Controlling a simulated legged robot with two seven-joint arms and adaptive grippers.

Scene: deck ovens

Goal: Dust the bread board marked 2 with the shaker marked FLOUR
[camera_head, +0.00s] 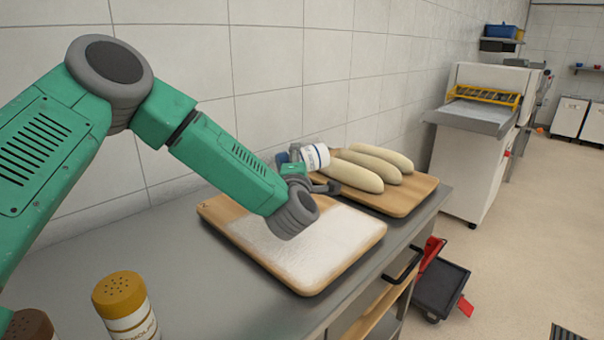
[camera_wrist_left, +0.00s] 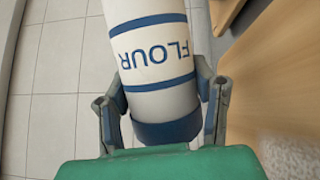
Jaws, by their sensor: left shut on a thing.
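The shaker marked FLOUR (camera_head: 315,156) is white with blue bands and a blue end. My left gripper (camera_head: 308,172) is shut around it and holds it tilted, nearly on its side, above the far side of the boards. In the left wrist view, the shaker (camera_wrist_left: 155,60) is between both fingers (camera_wrist_left: 162,105), its lettering upside down. The bread board marked 2 (camera_head: 217,208) lies on the steel counter below my arm. A broad white layer of flour (camera_head: 335,235) covers much of it; my wrist hides part. My right gripper is not in view.
A second wooden board (camera_head: 428,189) with several pale dough loaves (camera_head: 380,163) lies just behind. A shaker with a yellow top (camera_head: 122,300) and one with a brown top (camera_head: 30,325) stand front left. The tiled wall (camera_head: 270,60) borders the counter (camera_head: 190,270).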

